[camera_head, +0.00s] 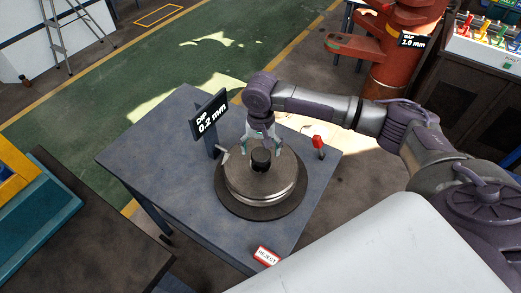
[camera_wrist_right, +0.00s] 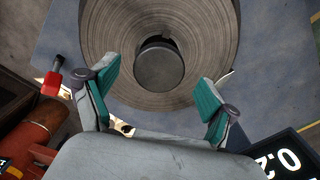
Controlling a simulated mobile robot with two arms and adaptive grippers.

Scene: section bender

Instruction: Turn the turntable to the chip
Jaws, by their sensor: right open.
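The turntable (camera_head: 240,188) is a round grey metal disc on a wider dark base, standing on a blue-grey table. A short black cylinder (camera_head: 261,162) stands at its middle. In the right wrist view, the turntable (camera_wrist_right: 115,45) shows fine rings around the dark cylinder (camera_wrist_right: 159,68). My right gripper (camera_head: 263,148) is open above the cylinder, its teal-padded fingers pointing down on either side. In the wrist view, my right gripper (camera_wrist_right: 157,74) is spread wide with nothing between the pads; contact cannot be told. No chip can be made out. My left gripper is out of view.
A sign reading "0.2 mm" (camera_head: 208,115) stands behind the turntable. A red-topped post (camera_head: 318,142) is at its right, a red REJECT label (camera_head: 266,256) at the table's front edge. The table top (camera_head: 150,155) is bare at left. A red machine (camera_head: 390,50) stands behind.

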